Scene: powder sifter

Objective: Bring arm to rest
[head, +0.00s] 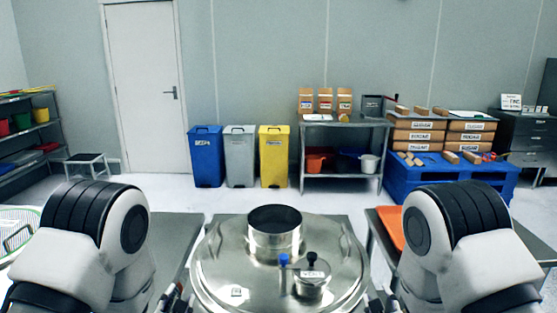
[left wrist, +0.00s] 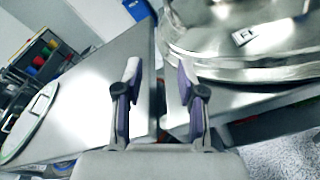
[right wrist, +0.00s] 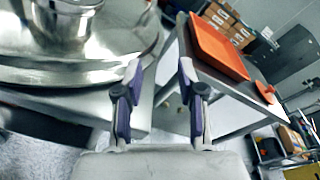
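The steel powder sifter (head: 222,262) stands at the front centre in the head view, with a round open inlet collar (head: 274,240) on its lid. A blue-topped fitting and a black-knobbed cap (head: 312,280) sit on the lid near its front. My left gripper (left wrist: 158,68) is open and empty beside the sifter body (left wrist: 245,45), in the left wrist view. My right gripper (right wrist: 160,67) is open and empty on the sifter's other side, in the right wrist view. In the head view both arms bend down at the sides and the grippers are mostly hidden.
A steel table (left wrist: 95,105) flanks the sifter on the left, with a round mesh screen (left wrist: 30,120) on it. On the right, a table holds an orange tray (right wrist: 217,45). Bins, a shelf and a blue pallet (head: 450,180) stand at the back. Floor lies between.

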